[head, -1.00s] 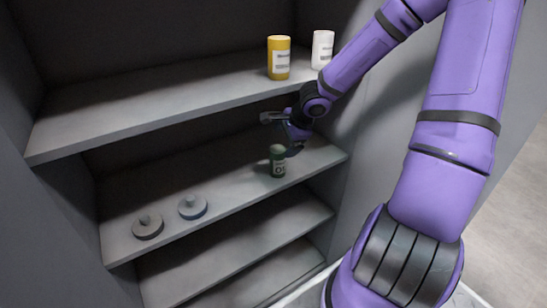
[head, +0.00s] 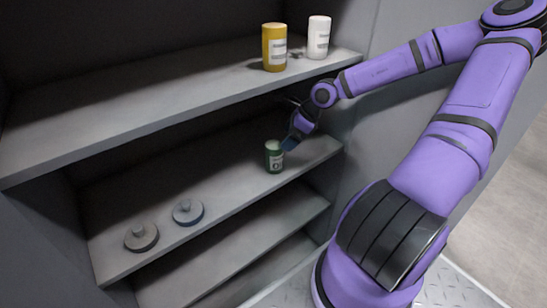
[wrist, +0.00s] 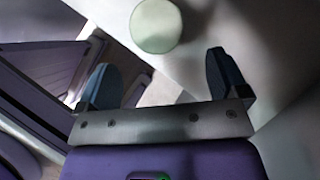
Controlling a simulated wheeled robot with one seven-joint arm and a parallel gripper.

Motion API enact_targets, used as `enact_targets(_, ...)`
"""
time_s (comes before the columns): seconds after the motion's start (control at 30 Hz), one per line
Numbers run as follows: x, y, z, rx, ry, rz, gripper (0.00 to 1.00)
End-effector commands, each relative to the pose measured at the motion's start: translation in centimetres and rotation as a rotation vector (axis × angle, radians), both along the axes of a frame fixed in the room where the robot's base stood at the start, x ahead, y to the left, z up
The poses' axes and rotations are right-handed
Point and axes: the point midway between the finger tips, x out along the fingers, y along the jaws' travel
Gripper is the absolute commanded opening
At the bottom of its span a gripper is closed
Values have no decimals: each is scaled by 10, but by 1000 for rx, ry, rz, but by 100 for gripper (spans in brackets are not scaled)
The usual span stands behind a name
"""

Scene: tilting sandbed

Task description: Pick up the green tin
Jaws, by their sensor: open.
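The green tin (head: 274,157) stands upright on the middle shelf, near its right end, with a pale lid and a label. In the wrist view its round pale-green top (wrist: 156,25) shows at the top of the picture, ahead of the fingers and roughly between their lines. My gripper (head: 287,143) is just to the right of the tin in the head view, at about the height of its top. In the wrist view my gripper (wrist: 160,78) is open, its two blue-padded fingers wide apart with nothing between them. Whether a finger touches the tin is unclear.
A yellow tin (head: 274,47) and a white tin (head: 318,37) stand on the upper shelf (head: 150,98), above my gripper. Two round knobbed lids, one grey (head: 141,237) and one blue-grey (head: 188,212), lie on the middle shelf (head: 236,198) to the left. The cabinet side wall is close on the right.

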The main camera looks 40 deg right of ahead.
Motion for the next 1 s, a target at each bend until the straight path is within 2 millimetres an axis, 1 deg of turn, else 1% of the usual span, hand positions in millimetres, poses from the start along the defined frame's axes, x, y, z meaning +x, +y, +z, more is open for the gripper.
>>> enact_targets(0.1, 6, 7, -13, -2, 1, 2, 93)
enact_targets(0.2, 9, 10, -20, -3, 0, 3, 93)
enact_targets(0.47, 13, 14, -29, -3, 0, 2, 93)
enact_targets(0.77, 26, 30, -52, -3, 0, 5, 93)
enact_targets(0.9, 30, 34, -61, -3, 0, 3, 93)
enact_targets(1.0, 32, 36, -65, -2, -2, 3, 93)
